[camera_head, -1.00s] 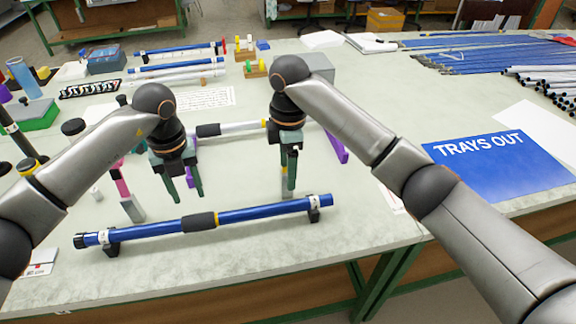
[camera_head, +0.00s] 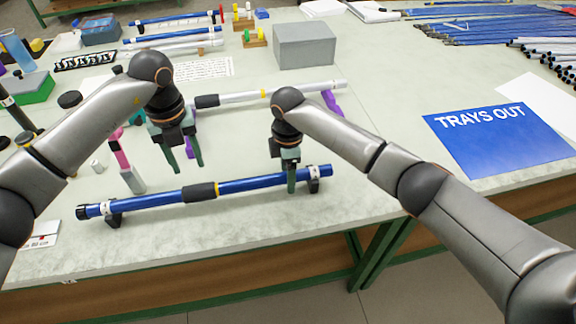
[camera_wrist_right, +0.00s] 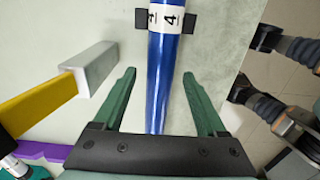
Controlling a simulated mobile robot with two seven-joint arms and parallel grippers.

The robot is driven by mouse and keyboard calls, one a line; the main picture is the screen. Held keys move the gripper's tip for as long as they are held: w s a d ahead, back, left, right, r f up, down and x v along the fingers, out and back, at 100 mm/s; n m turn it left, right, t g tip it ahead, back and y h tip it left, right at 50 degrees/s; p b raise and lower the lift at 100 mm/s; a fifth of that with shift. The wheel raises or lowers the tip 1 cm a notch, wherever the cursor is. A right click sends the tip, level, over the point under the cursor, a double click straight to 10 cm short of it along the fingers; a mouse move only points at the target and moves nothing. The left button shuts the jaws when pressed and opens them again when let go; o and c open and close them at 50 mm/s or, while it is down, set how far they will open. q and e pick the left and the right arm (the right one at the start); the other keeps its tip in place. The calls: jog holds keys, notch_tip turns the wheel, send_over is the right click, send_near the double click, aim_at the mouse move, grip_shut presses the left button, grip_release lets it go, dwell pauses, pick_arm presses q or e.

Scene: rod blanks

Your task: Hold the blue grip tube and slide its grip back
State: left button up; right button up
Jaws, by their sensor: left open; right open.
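The blue grip tube (camera_head: 255,184) lies across two black supports near the table's front edge. My left gripper (camera_head: 191,168) is open and empty, above and behind the tube near the grip. My right gripper (camera_head: 291,188) is open at the tube's right part, just left of the right support. In the right wrist view, the open fingers (camera_wrist_right: 160,98) stand either side of the blue tube (camera_wrist_right: 159,80), with gaps. A white label (camera_wrist_right: 166,17) marked 4 and the support show beyond.
A silver tube (camera_head: 283,93) with a black grip lies behind on purple supports. A pink-handled tool (camera_head: 122,158) lies left of my left gripper. A yellow tool with a grey end (camera_wrist_right: 88,68) lies beside the right gripper. A grey box (camera_head: 304,45) stands farther back.

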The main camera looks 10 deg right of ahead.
aim_at(188, 189)
jog(key=shift+c, duration=0.2)
grip_shut()
pick_arm(q)
jog(key=o, duration=0.5)
jog(key=shift+c, duration=0.2)
jog(key=shift+o, duration=0.4)
jog(key=n, duration=0.1)
jog(key=a+n+h, duration=0.1)
jog(key=n, duration=0.2)
jog(key=shift+s+a+f+n+h, duration=0.1)
jog(key=shift+a+f+n+h, duration=0.05)
jog(key=shift+a+n+h, duration=0.2)
jog(key=a+n+h, duration=0.3)
jog(key=a+n, duration=0.2)
jog(key=n, duration=0.7)
jog(key=x, duration=1.1)
jog(key=shift+d+f, duration=0.1)
jog(key=shift+d, duration=0.2)
